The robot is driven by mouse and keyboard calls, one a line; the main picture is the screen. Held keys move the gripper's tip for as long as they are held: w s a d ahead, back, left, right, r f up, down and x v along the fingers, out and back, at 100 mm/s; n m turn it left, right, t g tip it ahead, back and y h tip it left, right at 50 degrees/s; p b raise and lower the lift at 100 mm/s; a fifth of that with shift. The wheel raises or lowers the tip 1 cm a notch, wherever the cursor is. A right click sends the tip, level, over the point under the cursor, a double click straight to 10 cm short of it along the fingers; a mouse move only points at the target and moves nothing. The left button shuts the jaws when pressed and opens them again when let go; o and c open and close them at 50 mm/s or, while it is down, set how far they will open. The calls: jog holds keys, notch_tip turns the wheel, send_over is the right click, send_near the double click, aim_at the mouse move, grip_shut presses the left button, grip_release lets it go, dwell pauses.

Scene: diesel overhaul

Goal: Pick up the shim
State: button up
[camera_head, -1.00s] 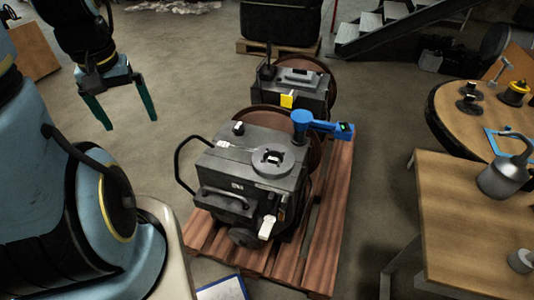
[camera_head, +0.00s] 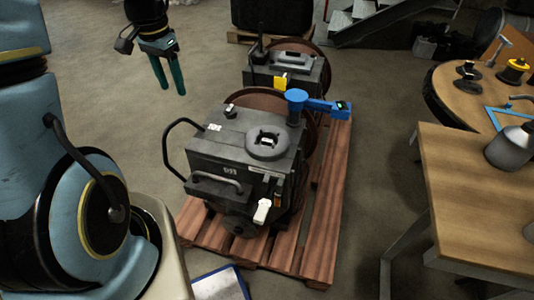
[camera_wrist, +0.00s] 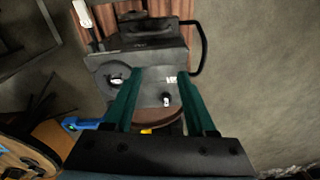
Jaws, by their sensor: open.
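No part is plain enough to name as the shim. A small pale and dark piece (camera_head: 267,141) shows in the opening of the round grey ring on the front machine's top; I cannot tell what it is. The dark grey machine (camera_head: 232,150) stands on a pallet, and its top also fills the middle of the wrist view (camera_wrist: 150,59). My gripper (camera_head: 172,91) has two green fingers, open and empty, pointing down, beyond and left of the machine. In the wrist view the fingers (camera_wrist: 160,72) frame the machine's top, apart from it.
A blue tool (camera_head: 318,103) rises at the machine's back right. A looped black handle (camera_head: 170,145) sticks out left. A second machine (camera_head: 290,73) with a yellow tag stands behind. The reddish pallet (camera_head: 325,220) lies beneath. A wooden table (camera_head: 480,190) stands right.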

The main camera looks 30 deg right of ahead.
jog(key=w+d+f+m+b, duration=0.3)
jog(key=d+f+m+b, duration=0.2)
jog(key=d+f+m, duration=0.5)
jog(key=m+b, duration=0.3)
jog(key=m, duration=0.3)
send_over(267, 140)
jog(key=shift+g, duration=0.4)
notch_tip(267, 140, down, 14)
jog(key=shift+w+r, duration=0.1)
jog(key=shift+w, duration=0.05)
jog(key=shift+f+p, duration=0.6)
jog(key=shift+f, duration=2.7)
grip_shut()
